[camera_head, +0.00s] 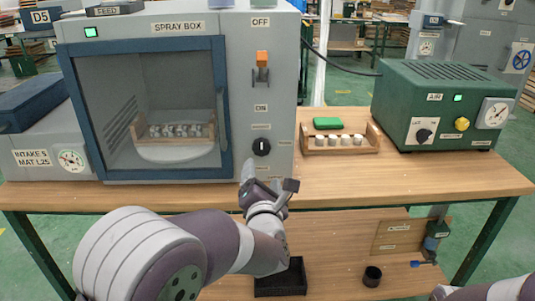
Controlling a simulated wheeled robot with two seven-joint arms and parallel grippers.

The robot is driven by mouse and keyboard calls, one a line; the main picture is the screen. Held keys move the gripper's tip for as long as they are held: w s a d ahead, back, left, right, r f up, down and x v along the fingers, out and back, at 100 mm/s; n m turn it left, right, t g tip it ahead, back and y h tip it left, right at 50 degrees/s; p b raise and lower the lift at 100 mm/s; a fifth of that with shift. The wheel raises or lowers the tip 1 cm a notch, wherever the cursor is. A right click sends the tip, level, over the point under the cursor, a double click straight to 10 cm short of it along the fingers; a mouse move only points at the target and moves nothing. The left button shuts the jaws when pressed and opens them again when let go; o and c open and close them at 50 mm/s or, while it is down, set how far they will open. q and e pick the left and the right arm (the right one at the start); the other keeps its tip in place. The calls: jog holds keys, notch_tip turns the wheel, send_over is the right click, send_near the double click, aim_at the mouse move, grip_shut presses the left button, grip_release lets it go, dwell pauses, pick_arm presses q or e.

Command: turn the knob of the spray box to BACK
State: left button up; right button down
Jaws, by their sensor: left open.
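The grey spray box (180,22) stands on the bench at left, its blue-framed glass door shut. Its black round knob (261,147) is on the front panel right of the door, with small labels around it too small to read. I cannot surely tell where the knob points. My left gripper (267,180) is open and empty, just below and in front of the knob, apart from it as far as I can see.
An orange switch (262,59) sits above the knob between OFF and ON labels. A green AIR unit (440,100) is further right. The bench front is clear.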

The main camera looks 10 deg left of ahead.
aim_at(261, 150)
pick_arm(q)
jog(key=x, duration=1.1)
jog(key=shift+w+f, duration=0.1)
jog(key=shift+f, duration=0.05)
jog(key=c, duration=1)
jog(key=shift+c, duration=0.2)
